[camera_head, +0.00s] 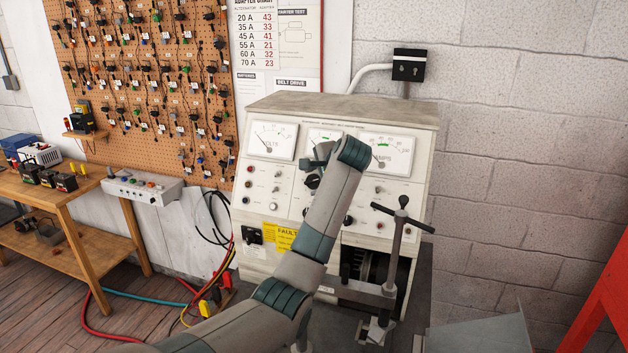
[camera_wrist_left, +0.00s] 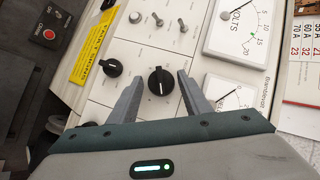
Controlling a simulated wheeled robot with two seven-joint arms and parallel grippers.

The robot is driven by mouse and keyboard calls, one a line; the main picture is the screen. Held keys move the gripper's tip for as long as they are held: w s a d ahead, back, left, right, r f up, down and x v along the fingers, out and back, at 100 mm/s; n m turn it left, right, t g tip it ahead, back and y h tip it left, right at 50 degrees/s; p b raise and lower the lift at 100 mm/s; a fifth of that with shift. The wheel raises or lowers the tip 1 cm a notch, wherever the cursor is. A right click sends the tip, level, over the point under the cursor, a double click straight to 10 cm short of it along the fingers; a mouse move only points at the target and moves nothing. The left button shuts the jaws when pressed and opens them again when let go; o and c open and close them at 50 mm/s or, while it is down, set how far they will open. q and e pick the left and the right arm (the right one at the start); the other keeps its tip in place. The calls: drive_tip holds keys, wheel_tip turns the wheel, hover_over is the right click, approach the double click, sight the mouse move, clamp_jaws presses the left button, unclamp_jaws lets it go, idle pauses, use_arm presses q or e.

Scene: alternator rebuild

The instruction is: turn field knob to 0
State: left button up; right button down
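A test bench's sloped panel carries a round black knob (camera_wrist_left: 159,81) with a pale mark; its lettering is too small to read, so I cannot confirm it is the field knob. It also shows in the head view (camera_head: 312,181), beside my gripper. My left gripper (camera_wrist_left: 160,77) is open, one finger on each side of this knob, with visible gaps; whether either finger touches it is not clear. In the head view the left gripper (camera_head: 322,158) is partly hidden by its own wrist. A second black knob (camera_wrist_left: 111,68) lies outside the fingers. My right gripper is not in view.
Toggle switches (camera_wrist_left: 159,20) and a volts gauge (camera_wrist_left: 236,28) sit near the fingers on the panel. A clamp with a T-handle (camera_head: 402,203) stands at the bench's right front. A wooden cart (camera_head: 75,200) and a pegboard (camera_head: 150,80) are at left.

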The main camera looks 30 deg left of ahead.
use_arm(q)
drive_tip(key=c, duration=0.6)
drive_tip(key=shift+c, duration=0.2)
drive_tip(key=shift+n, duration=0.3)
drive_tip(key=shift+a+n+h, duration=0.1)
drive_tip(key=shift+n+h, duration=0.3)
drive_tip(key=shift+h, duration=0.1)
drive_tip(key=n+h, duration=0.2)
drive_tip(key=n, duration=0.1)
drive_tip(key=n+g+h, duration=0.1)
drive_tip(key=h, duration=0.1)
drive_tip(key=shift+a+r+n, duration=0.2)
drive_tip(key=shift+a+n, duration=0.1)
drive_tip(key=shift+n, duration=0.1)
drive_tip(key=n+h, duration=0.2)
drive_tip(key=shift+a+n, duration=0.2)
drive_tip(key=shift+n, duration=0.1)
drive_tip(key=shift+n+h, duration=0.3)
drive_tip(key=shift+h, duration=0.1)
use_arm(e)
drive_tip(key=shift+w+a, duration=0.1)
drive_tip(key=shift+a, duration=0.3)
